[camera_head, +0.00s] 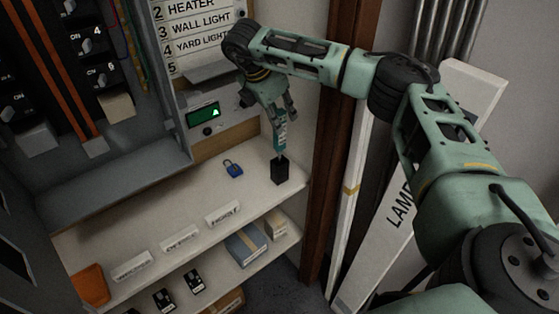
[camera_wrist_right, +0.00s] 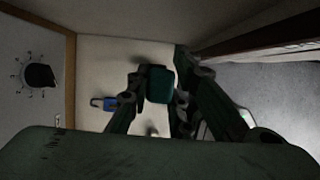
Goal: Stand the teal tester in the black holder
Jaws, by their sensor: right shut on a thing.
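My right gripper (camera_head: 280,117) is shut on the teal tester (camera_head: 280,139) and holds it upright, pointing down. In the right wrist view, the tester's teal end (camera_wrist_right: 160,84) shows between the gripper's fingers (camera_wrist_right: 157,100). The black holder (camera_head: 280,173) is a small dark box at the right end of the white shelf. The tester's dark lower tip is right at the holder's top in the head view; I cannot tell whether it is inside or just above. My left gripper is not in view.
A blue padlock (camera_head: 233,168) lies on the shelf (camera_head: 150,215), left of the holder; it also shows in the wrist view (camera_wrist_right: 103,103). Small labels, including one white sign (camera_head: 223,213), line the shelf's front. A brown post (camera_head: 330,140) stands close on the right.

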